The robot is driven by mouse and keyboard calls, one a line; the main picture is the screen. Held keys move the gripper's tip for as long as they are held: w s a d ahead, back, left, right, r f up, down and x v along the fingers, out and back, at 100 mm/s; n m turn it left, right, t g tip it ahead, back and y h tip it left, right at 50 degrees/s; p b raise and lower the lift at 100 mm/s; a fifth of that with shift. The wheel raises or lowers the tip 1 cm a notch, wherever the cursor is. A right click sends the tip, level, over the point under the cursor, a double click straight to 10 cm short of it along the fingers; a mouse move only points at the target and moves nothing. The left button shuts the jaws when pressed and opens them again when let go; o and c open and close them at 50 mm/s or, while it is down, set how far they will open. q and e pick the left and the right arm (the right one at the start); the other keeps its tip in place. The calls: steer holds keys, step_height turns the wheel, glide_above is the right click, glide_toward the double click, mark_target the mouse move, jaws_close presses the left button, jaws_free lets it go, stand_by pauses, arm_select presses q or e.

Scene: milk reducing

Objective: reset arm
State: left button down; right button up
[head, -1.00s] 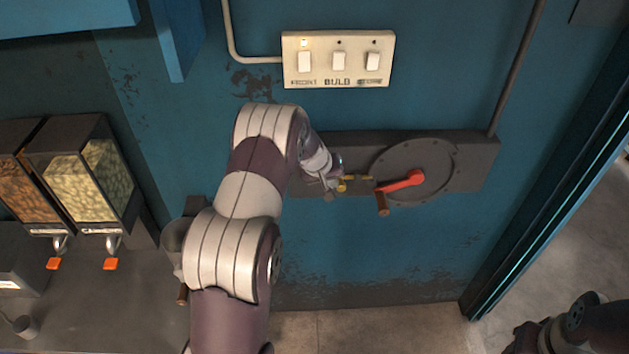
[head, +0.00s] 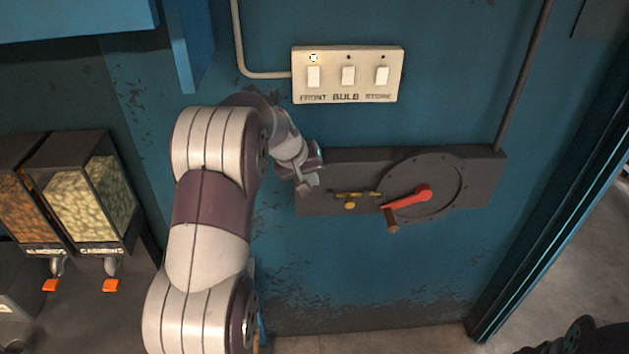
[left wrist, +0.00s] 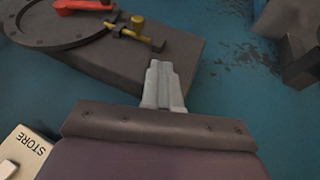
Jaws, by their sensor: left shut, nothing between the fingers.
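My left arm reaches up from the bottom of the head view. My left gripper (head: 308,188) is at the left end of the dark wall plate (head: 480,170), apart from the red handle. In the left wrist view my left gripper (left wrist: 163,68) has its fingers together with nothing between them. The red crank handle (head: 410,197) lies on the round dial at the plate's right part, and it also shows in the left wrist view (left wrist: 82,4). A yellow latch (head: 352,197) sits between my gripper and the handle. A dark part of my right arm shows at the bottom right; its gripper is out of sight.
A white panel (head: 348,93) with three switches is on the blue wall above; its left lamp is lit. Two dispensers with orange tabs (head: 90,200) stand at the left. A door frame edge (head: 540,210) runs down the right. The wall below the plate is clear.

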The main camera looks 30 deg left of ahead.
arm_select(q)
steer(key=s+d+f+m+g+b, duration=0.1)
steer(key=s+d+f+m+b, duration=0.1)
steer(key=s, duration=0.6)
steer(key=s+d+f+m+g+y+b, duration=0.1)
steer(key=s+d+f+m+b, duration=0.1)
steer(key=s+d+f, duration=0.3)
steer(key=s+d+f+m+g+b, duration=0.2)
steer(key=s+d, duration=0.5)
steer(key=s, duration=0.4)
step_height(320, 180, down, 2)
steer(key=shift+s+d+f+b, duration=0.2)
steer(key=shift+d+b, duration=0.05)
steer(key=shift+b, duration=0.3)
arm_select(e)
step_height(320, 180, down, 7)
steer(key=shift+w+d, duration=0.2)
steer(key=shift+w, duration=0.05)
arm_select(q)
steer(key=shift+s+d, duration=0.1)
steer(key=shift+d, duration=0.05)
arm_select(e)
steer(key=shift+s+d+f, duration=0.1)
